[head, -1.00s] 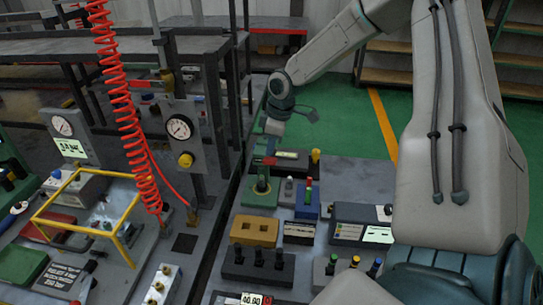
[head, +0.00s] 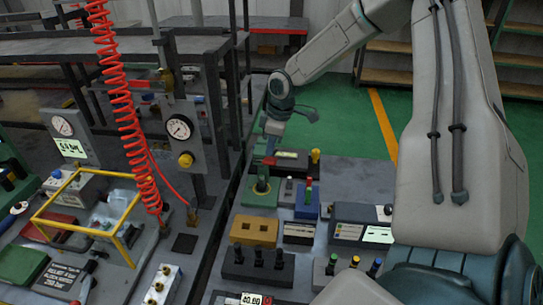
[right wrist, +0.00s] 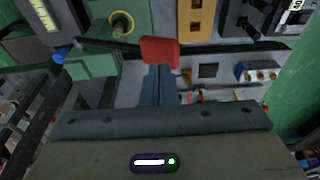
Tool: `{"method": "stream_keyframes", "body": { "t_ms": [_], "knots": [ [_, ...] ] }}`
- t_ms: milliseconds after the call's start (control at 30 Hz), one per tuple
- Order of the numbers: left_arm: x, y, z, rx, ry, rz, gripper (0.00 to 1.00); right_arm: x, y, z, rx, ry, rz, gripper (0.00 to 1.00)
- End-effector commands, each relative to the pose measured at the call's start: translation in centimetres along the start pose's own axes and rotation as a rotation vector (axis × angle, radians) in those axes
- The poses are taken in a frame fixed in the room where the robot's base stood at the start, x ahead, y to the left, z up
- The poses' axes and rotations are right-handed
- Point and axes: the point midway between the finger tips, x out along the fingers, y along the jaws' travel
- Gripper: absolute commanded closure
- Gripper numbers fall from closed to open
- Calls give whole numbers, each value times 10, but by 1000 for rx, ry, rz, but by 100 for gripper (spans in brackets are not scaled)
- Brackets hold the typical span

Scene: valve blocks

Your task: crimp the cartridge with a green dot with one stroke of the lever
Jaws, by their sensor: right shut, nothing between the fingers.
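The crimping press is a green block (head: 262,192) with a round fitting, on the right-hand bench. Its lever has a red handle (head: 269,160). In the right wrist view the red handle (right wrist: 160,52) sits at the end of a dark rod, just beyond the shut, empty fingers of my right gripper (right wrist: 158,72). I cannot tell whether they touch it. In the head view my right gripper (head: 270,148) is small, above the press. Another green-topped piece (head: 332,260) stands in the front rack. My left gripper is out of view.
A tan block (head: 254,231) and a dark rack (head: 258,268) with several black pegs stand in front of the press. A grey box (head: 352,222) is on the right. A red coiled hose (head: 125,110) hangs at left, beside a gauge (head: 179,127).

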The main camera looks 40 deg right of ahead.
Motion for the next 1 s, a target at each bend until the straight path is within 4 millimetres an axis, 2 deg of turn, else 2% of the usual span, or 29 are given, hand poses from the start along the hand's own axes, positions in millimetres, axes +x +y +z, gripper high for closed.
{"method": "stream_keyframes", "body": {
  "t_ms": [467,567,1000],
  "knots": [
    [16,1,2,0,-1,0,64,15,0,3,0,0,0,100],
    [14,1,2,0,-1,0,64,13,0,3,0,0,0,100],
    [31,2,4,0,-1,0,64,31,-14,6,0,-1,-1,100]
  ]
}}
